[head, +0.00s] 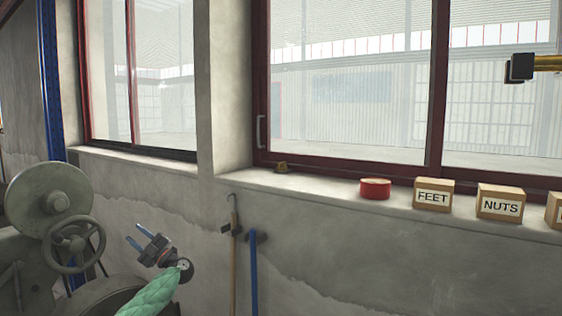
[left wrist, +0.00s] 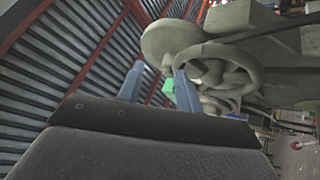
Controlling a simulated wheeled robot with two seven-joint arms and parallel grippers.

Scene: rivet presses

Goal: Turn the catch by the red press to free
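My left gripper (head: 132,235) is in the lower left of the head view, beside a grey-green press (head: 48,200) with a handwheel (head: 77,245). Its two blue fingers stand apart with nothing held between them. The left wrist view shows the fingers (left wrist: 158,82) spread, with the press and its wheel (left wrist: 230,65) beyond and to the right. A small bright green part (left wrist: 169,88) shows near the right finger; I cannot tell what it is. No red press and no catch can be made out. My right gripper is not in view.
A window sill (head: 330,190) holds a red round tin (head: 375,188) and boxes marked FEET (head: 433,194) and NUTS (head: 500,202). A yellow bar (head: 548,63) enters at upper right.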

